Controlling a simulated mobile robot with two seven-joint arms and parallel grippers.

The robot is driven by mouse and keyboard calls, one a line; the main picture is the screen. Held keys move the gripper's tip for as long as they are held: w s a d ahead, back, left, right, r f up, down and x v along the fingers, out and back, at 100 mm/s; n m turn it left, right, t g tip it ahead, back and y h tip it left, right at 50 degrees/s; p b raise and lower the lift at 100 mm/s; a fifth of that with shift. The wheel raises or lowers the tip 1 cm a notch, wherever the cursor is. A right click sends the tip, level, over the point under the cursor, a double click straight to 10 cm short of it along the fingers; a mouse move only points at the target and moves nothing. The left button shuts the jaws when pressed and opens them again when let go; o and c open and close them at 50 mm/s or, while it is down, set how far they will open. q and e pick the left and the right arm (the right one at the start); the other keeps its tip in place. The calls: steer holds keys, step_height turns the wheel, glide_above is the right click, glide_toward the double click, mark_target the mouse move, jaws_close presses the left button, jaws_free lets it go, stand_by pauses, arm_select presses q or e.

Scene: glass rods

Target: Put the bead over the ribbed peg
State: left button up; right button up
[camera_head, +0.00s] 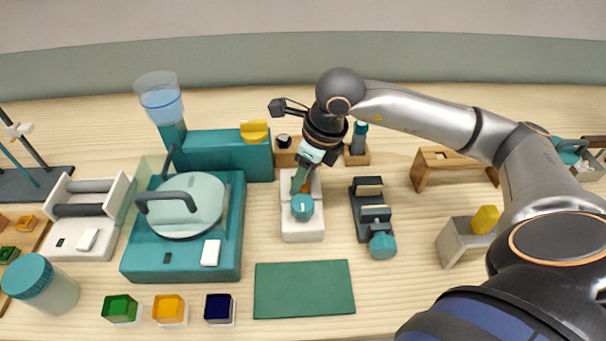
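My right arm reaches in from the right, and its gripper (304,180) points down over a white stand (303,230) at the centre of the table. A round teal piece (302,207) sits on the stand just in front of the fingertips. A bit of orange shows beside the fingers. The fingers are small and partly hidden by the wrist, so I cannot tell whether they hold anything. I cannot make out a bead or a ribbed peg with certainty; they may be hidden by the gripper. My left gripper is not in view.
A teal machine with a round lid (185,205) stands left of the white stand. A dark fixture with a teal knob (382,245) is close on its right. A green mat (303,289) lies clear in front. A wooden stand (440,165) is further right.

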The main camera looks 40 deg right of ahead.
steer(key=o, duration=0.3)
steer(key=v, duration=1.2)
steer(key=shift+r, duration=0.3)
